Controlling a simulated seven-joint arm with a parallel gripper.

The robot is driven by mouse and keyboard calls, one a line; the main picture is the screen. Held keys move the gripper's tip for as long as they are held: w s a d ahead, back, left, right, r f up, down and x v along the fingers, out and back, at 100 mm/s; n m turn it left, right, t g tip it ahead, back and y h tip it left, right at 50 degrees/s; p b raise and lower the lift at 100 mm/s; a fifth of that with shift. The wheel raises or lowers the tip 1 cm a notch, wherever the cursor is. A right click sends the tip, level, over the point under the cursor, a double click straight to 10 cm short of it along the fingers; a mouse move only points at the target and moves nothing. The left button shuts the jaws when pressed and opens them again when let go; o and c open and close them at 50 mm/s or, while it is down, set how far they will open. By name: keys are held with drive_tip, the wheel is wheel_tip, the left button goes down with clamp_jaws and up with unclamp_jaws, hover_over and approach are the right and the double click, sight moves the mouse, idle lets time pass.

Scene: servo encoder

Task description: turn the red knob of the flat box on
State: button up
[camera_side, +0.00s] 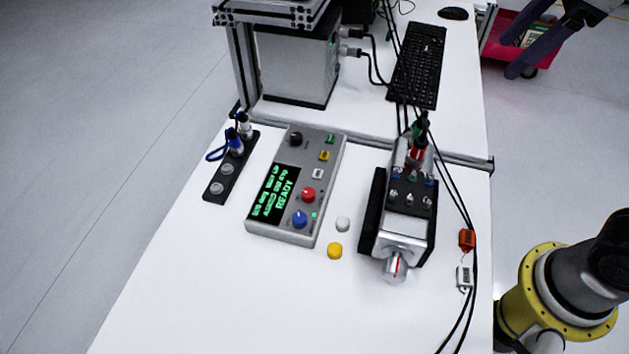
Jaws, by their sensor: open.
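The flat grey box (319,170) lies on the white table in the middle of the side view. Its red knob (308,195) sits right of the lit display, above the blue knob (299,219). The display (273,194) shows green text, including READY. I cannot read which way the red knob points. My gripper (508,57) appears at the top right edge, with two dark purple fingers spread apart. It is open and empty, far from the box, and its body is partly cut off by the frame.
Right of the box stands a metal device (405,225) with a silver shaft. White (343,223) and yellow (335,250) round caps lie between. A black connector strip (231,168) is at left. Cables (458,200) run down the right side. The front of the table is clear.

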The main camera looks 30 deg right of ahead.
drive_tip(key=w+a+n+g, duration=0.1)
drive_tip(key=w+a+n, duration=0.3)
drive_tip(key=w+a, duration=0.2)
drive_tip(key=n+g, duration=0.3)
drive_tip(key=n, duration=0.3)
hover_over(308, 192)
wheel_tip(308, 192, down, 12)
drive_tip(key=shift+h, duration=0.4)
wheel_tip(308, 192, down, 14)
drive_tip(key=shift+r, duration=0.2)
clamp_jaws()
